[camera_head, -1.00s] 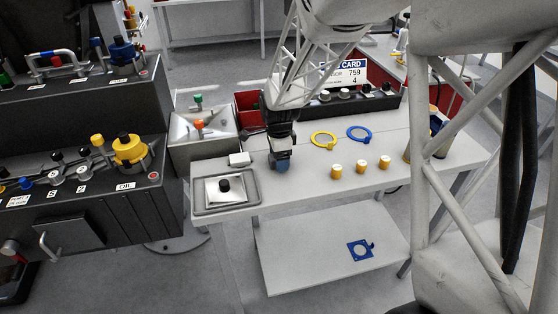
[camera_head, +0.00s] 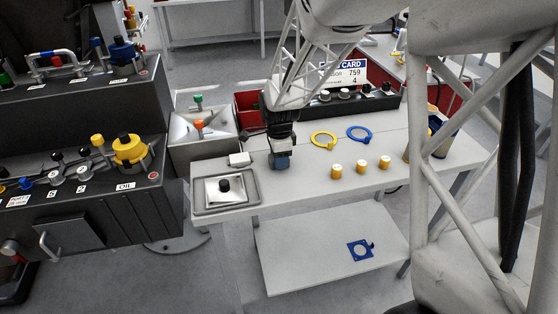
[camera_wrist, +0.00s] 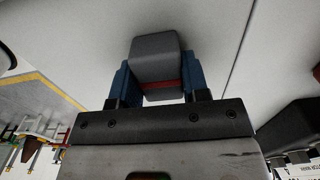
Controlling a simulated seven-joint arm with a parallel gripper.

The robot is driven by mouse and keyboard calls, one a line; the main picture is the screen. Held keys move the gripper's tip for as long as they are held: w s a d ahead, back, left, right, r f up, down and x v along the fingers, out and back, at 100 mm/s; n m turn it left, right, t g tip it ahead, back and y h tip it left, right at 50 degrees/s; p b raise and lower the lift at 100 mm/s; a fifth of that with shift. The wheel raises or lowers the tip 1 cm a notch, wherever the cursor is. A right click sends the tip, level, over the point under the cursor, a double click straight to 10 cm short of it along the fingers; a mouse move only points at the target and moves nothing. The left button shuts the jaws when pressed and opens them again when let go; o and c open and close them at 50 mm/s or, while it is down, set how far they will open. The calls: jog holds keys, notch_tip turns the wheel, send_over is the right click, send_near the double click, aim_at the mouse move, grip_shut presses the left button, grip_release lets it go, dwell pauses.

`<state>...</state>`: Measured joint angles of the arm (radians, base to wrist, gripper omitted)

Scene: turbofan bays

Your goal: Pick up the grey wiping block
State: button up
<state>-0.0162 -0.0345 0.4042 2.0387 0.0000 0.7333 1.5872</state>
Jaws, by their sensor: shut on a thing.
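The grey wiping block (camera_wrist: 155,55) shows in the wrist view between the two blue fingers of my gripper (camera_wrist: 157,82). It is a grey, rounded block with a dark red band near the fingers. The gripper is shut on it. In the head view my gripper (camera_head: 280,161) points down over the white workbench (camera_head: 300,185), to the right of a small white block. The grey block cannot be made out there, hidden by the gripper, and I cannot tell its height above the bench.
The small white block (camera_head: 239,159) and a grey tray (camera_head: 247,203) with a black-knobbed plate lie left of the gripper. Yellow (camera_head: 323,139) and blue (camera_head: 359,133) rings and several yellow cylinders (camera_head: 361,167) stand to the right. A red bin (camera_head: 246,110) is behind.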

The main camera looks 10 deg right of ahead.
jog(key=shift+r, duration=0.15)
jog(key=shift+r, duration=0.5)
jog(key=shift+s+r, duration=0.2)
jog(key=shift+r, duration=0.4)
jog(key=shift+s+r, duration=0.15)
jog(key=shift+r, duration=0.45)
jog(key=s, duration=0.5)
jog(key=s+r, duration=0.1)
jog(key=s, duration=0.9)
jog(key=shift+s+d+r, duration=0.15)
